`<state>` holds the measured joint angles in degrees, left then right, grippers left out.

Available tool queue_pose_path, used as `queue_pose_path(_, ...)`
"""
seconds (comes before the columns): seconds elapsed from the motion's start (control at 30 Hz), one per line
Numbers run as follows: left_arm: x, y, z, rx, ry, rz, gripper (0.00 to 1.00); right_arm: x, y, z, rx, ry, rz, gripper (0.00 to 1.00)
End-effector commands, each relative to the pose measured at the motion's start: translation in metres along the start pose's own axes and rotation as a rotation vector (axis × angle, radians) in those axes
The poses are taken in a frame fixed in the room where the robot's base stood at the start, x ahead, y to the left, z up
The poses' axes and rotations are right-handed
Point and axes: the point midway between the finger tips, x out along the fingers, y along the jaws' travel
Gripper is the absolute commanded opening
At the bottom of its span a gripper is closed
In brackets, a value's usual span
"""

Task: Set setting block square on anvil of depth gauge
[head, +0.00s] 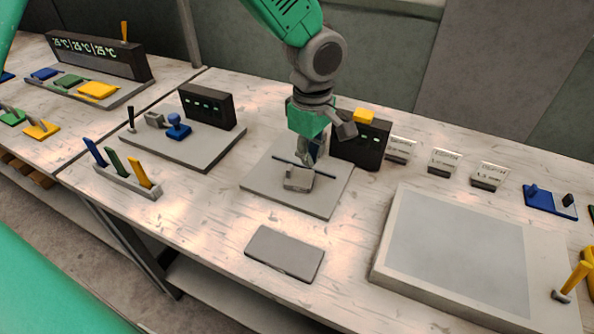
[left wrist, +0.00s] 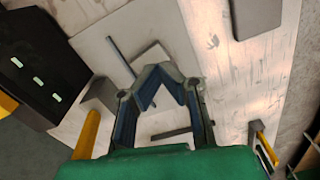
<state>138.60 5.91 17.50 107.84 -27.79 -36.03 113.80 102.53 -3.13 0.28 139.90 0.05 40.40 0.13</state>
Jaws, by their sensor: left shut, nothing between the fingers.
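A small light grey block (head: 299,181), which looks like the setting block, lies on a grey base plate (head: 265,193) in the middle of the table. The plate has a dark display box (head: 362,146) behind it and looks like the depth gauge; I cannot make out the anvil apart from the block. My left gripper (head: 305,162) points down just behind and above the block, shut and empty. In the left wrist view the shut fingertips (left wrist: 158,80) are near a light grey block (left wrist: 148,62); I cannot tell if they touch it. My right gripper is not in view.
A thin dark bar (head: 304,166) lies across the plate near the fingers. A flat grey slab (head: 285,253) lies in front. A large panel (head: 380,265) is at right, and a second plate with a blue knob (head: 178,127) at left. Small labelled stands (head: 444,162) line the back.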

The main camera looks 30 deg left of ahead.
Motion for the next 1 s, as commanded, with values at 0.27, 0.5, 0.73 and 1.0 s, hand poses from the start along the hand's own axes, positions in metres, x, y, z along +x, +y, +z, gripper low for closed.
queue_pose_path(0.27,0.064,0.001,0.001,0.002,-0.001,-0.006,0.00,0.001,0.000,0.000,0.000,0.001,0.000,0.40)
queue_pose_path(0.5,0.071,0.001,-0.028,-0.002,-0.004,0.000,0.00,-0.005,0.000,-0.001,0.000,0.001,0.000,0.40)
queue_pose_path(0.73,0.073,0.001,-0.041,0.001,-0.002,-0.001,0.00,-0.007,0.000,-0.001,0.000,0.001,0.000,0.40)
queue_pose_path(1.0,0.072,0.001,-0.039,0.002,0.001,-0.001,0.00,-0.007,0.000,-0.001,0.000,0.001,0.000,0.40)
